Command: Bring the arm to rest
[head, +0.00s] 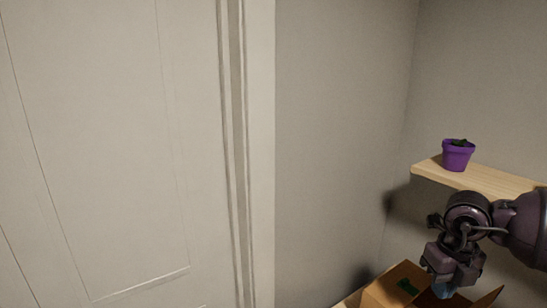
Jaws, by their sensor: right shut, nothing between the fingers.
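My right arm comes in from the right edge, in front of the wooden shelf. My right gripper (445,288) points down over an open cardboard box at the bottom right and is shut, with nothing seen held. Its fingertips are small and partly lost against the box. My left gripper is not in view.
A purple pot (458,156) with a dark plant or soil stands on the wooden shelf (500,181), just above my right arm. A pale panelled door (100,150) fills the left; the grey wall (335,150) between is bare.

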